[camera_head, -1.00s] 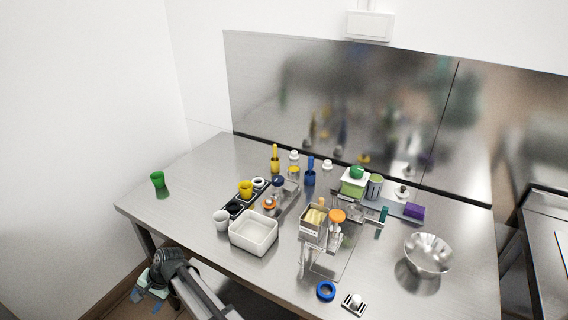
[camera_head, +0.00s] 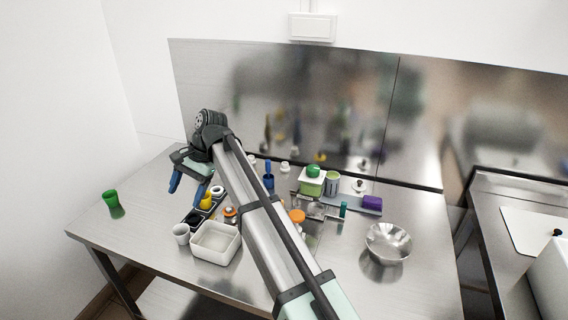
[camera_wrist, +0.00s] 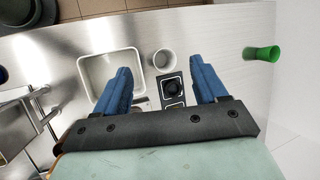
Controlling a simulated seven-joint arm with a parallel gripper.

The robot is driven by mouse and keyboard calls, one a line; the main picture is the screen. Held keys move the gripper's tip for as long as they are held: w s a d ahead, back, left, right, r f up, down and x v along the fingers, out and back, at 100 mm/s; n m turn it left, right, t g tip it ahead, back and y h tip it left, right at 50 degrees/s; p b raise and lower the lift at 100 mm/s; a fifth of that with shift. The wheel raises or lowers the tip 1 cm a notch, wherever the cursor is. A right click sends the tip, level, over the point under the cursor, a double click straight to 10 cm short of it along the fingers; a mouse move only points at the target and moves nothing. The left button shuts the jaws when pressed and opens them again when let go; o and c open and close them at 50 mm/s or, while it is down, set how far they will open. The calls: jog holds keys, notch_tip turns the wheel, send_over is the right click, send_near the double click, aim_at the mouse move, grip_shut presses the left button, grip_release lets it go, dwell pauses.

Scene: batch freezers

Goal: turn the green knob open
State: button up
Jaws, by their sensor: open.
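A round green knob (camera_head: 313,170) sits on top of a white and green box at the back of the steel table, right of centre. A small dark green upright piece (camera_head: 343,209) stands just in front and to the right of it; I cannot tell which one the task names. My gripper (camera_head: 187,187) is open and empty, its blue fingers pointing down above the left part of the table, well left of both green parts. In the wrist view, the open fingers (camera_wrist: 160,68) are above a black tray, and neither green part can be made out.
A green cup (camera_head: 110,198) stands at the far left. A white tub (camera_head: 216,258), a white cup (camera_head: 181,234) and a black tray (camera_wrist: 169,88) lie below my gripper. A steel bowl (camera_head: 388,242) and a purple block (camera_head: 372,202) are at the right. My arm crosses the middle.

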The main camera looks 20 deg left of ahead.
jog(key=w+d+r+m+t+h, duration=0.1)
jog(key=w+d+r+m+t, duration=0.15)
jog(key=w+d, duration=0.55)
jog(key=w+d+r+m+t+h, duration=0.1)
jog(key=w+d+r+m, duration=0.25)
jog(key=w+d, duration=0.5)
notch_tip(320, 180, up, 6)
jog(key=m+h, duration=0.2)
jog(key=m, duration=0.2)
send_over(313, 167)
jog(key=shift+t, duration=0.45)
notch_tip(313, 167, down, 14)
jog(key=shift+s+r, duration=0.1)
jog(key=shift+r, duration=0.15)
jog(key=shift+c, duration=0.3)
jog(key=c, duration=1)
jog(key=shift+n, duration=0.3)
